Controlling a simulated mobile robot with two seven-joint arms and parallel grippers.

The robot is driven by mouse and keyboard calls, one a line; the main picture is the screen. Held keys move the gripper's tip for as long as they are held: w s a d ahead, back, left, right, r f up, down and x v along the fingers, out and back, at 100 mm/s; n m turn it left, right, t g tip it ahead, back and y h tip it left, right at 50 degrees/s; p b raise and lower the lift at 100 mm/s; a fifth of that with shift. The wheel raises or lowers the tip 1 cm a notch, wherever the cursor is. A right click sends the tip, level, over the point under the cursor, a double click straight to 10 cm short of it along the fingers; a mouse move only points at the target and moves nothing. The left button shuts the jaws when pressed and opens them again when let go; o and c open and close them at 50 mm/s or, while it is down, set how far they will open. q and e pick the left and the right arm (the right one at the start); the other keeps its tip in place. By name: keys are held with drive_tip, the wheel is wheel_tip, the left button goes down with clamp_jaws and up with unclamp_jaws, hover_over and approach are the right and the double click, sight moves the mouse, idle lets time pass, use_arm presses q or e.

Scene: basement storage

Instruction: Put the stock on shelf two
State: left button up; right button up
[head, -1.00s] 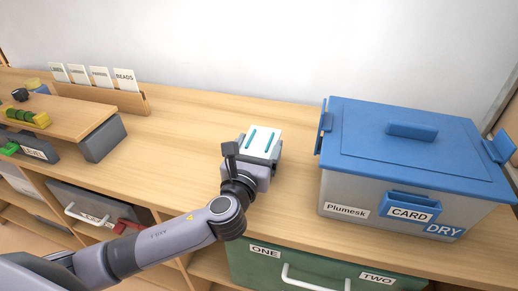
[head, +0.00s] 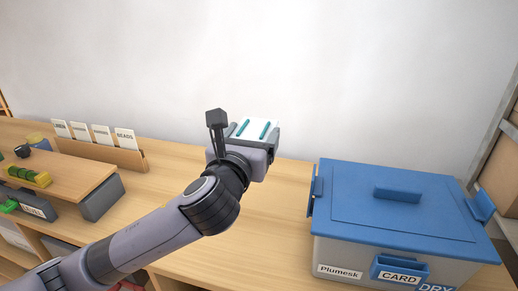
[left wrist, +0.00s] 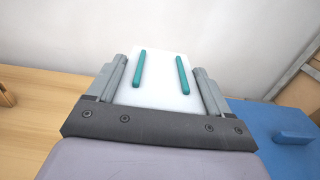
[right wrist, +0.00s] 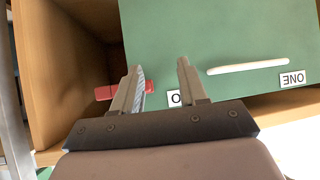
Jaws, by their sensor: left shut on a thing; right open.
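My left gripper (head: 243,143) is shut on a white block (head: 254,126) with two teal strips on its top. In the head view it holds the block in the air above the wooden counter, left of the blue-lidded box. The left wrist view shows the block (left wrist: 160,80) between the two fingers, with the wall behind. My right gripper (right wrist: 160,88) shows only in the right wrist view. It is open and empty, in front of a green drawer (right wrist: 220,45) with labels, one reading ONE. No shelf marked two is visible now.
A box with a blue lid (head: 400,200), labelled Plumesk and CARD, stands at the right of the counter (head: 240,235). A card rack (head: 100,152) and a raised wooden stand (head: 75,175) are at the left. A red item (right wrist: 108,92) lies beside the green drawer.

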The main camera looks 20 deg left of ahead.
use_arm(q)
drive_tip(key=shift+r, duration=0.45)
drive_tip(key=s+a+f, duration=0.2)
drive_tip(key=s+f, duration=0.4)
drive_tip(key=f, duration=0.1)
drive_tip(key=s+a+f+p, duration=0.1)
drive_tip(key=s+a+f, duration=0.2)
drive_tip(key=s+f, duration=0.3)
drive_tip(key=shift+s+a+f, duration=0.2)
drive_tip(key=shift+a+f, duration=0.1)
drive_tip(key=shift+f, duration=0.95)
drive_tip(key=shift+d, duration=0.1)
